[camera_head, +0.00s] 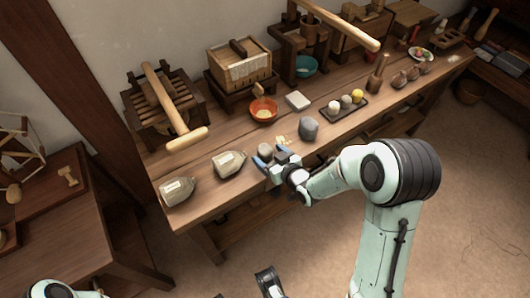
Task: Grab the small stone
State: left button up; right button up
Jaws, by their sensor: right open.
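A small grey rounded stone (265,149) is on the wooden workbench near its front edge. My right gripper (272,158) is open at the front edge, with its bluish fingers very close around or beside this stone. Whether they touch it I cannot tell. A larger grey stone (309,129) stands to the right, behind the gripper. Part of my left arm shows at the bottom left. Dark parts at the bottom middle may belong to its gripper, but its jaws are not clear.
The workbench (235,187) also holds two labelled sacks (229,163), an orange bowl (263,110), a white block (298,100) and a dark tray (330,114) with several round pieces. A long wooden handle (335,24) overhangs the back. Small yellowish bits lie behind the gripper.

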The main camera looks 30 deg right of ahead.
jog(key=shift+w+f, duration=0.25)
jog(key=shift+w, duration=0.3)
jog(key=c, duration=1.3)
jog(key=shift+o, duration=0.2)
jog(key=shift+r, duration=0.1)
